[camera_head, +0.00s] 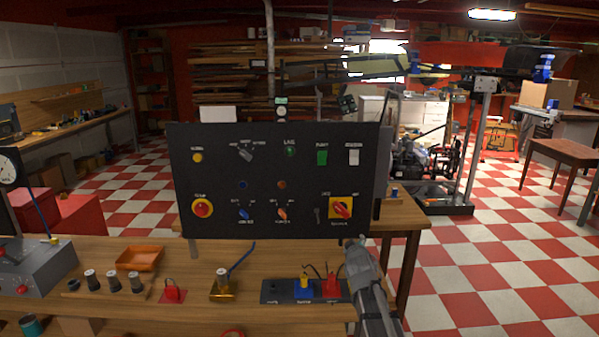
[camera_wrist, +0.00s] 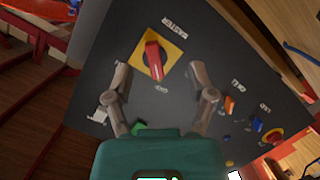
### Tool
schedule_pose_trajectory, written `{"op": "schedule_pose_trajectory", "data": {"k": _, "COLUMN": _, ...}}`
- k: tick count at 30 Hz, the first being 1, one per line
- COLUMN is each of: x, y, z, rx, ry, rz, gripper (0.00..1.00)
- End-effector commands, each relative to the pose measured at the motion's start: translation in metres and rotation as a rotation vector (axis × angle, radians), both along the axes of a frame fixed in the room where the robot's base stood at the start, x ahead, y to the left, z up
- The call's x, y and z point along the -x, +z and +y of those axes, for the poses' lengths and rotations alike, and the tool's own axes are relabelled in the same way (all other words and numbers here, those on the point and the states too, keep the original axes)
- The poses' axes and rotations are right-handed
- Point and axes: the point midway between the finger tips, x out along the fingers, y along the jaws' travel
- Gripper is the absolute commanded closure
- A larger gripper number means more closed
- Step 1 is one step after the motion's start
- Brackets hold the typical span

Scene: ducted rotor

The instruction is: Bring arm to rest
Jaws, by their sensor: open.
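A black control panel (camera_head: 265,220) stands upright on the wooden bench. A red rotary master switch (camera_head: 341,208) on a yellow plate is at its lower right. Its handle looks tilted in the head view. My gripper (camera_head: 353,243) is at the panel's lower right corner, just below the switch in the head view. In the wrist view, the switch (camera_wrist: 154,58) shows ahead and between the lines of my two open fingers (camera_wrist: 160,72). The fingers are apart, with nothing between them. I cannot tell the exact gap to the panel.
A grey box (camera_head: 35,272) stands at left. Open checkered floor (camera_head: 470,270) lies to the right.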

Motion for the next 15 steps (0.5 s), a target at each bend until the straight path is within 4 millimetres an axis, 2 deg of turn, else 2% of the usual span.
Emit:
{"op": "schedule_pose_trajectory", "data": {"k": 1, "x": 0.013, "y": -0.006, "z": -0.003, "rx": -0.029, "ry": -0.026, "rz": 0.052, "gripper": 0.29}}
{"op": "schedule_pose_trajectory", "data": {"k": 6, "x": 0.049, "y": -0.034, "z": -0.011, "rx": -0.135, "ry": -0.120, "rz": 0.245, "gripper": 0.29}}
{"op": "schedule_pose_trajectory", "data": {"k": 11, "x": 0.091, "y": -0.058, "z": -0.013, "rx": -0.230, "ry": -0.203, "rz": 0.429, "gripper": 0.29}}
{"op": "schedule_pose_trajectory", "data": {"k": 15, "x": 0.131, "y": -0.076, "z": -0.011, "rx": -0.307, "ry": -0.271, "rz": 0.596, "gripper": 0.29}}
